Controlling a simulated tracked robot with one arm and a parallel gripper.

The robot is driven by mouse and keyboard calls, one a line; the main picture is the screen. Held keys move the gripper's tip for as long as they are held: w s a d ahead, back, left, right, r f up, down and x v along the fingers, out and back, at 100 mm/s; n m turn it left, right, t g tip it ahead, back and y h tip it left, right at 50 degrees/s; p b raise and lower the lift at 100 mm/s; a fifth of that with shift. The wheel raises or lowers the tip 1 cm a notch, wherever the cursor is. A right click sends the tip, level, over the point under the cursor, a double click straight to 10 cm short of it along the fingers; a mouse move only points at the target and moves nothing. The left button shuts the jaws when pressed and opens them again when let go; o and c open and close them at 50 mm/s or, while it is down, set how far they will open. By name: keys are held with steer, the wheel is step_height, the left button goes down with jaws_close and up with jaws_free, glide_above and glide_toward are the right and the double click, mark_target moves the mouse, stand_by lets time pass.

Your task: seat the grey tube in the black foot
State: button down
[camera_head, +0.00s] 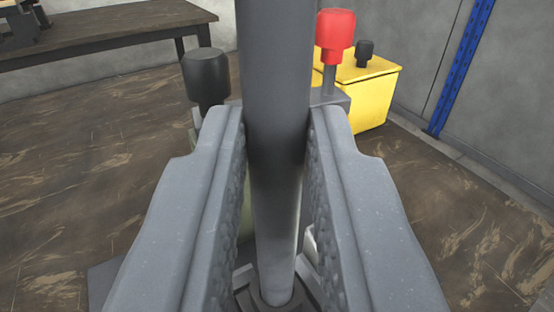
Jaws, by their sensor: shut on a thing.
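The grey tube (275,120) stands upright in the middle of the camera view, between the two jaws of my gripper (276,135). My gripper is shut on it, with a jaw pressed on each side. The tube's top runs out of the frame. Its lower end (275,285) comes down at a dark black foot (262,306) at the bottom edge. The foot is mostly hidden by the tube, the jaws and the frame edge. I cannot tell how deep the tube sits in it.
Behind the gripper are a black knob (206,76) and a red knob (335,35) on a grey post. A yellow box (370,90) with a small black knob stands back right. A dark table (110,35) is back left, a blue upright (465,65) right. Brown floor is open at both sides.

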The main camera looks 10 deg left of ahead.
steer(key=shift+f, duration=0.8)
steer(key=c, duration=1.3)
jaws_free()
steer(key=shift+s, duration=0.1)
steer(key=s, duration=0.4)
steer(key=s+d+p, duration=0.1)
steer(key=s, duration=0.8)
steer(key=shift+s+d, duration=0.2)
steer(key=shift+s, duration=0.05)
step_height(320, 180, up, 30)
steer(key=s+g+h, duration=0.1)
steer(key=s+h, duration=0.1)
steer(key=shift+m+g, duration=0.6)
steer(key=shift+g, duration=0.2)
steer(key=s+r, duration=0.7)
steer(key=s+a+r, duration=0.1)
steer(key=s+r, duration=0.5)
steer(key=s, duration=0.1)
steer(key=s+a+r, duration=0.1)
steer(key=s+r, duration=0.6)
steer(key=shift+r, duration=0.35)
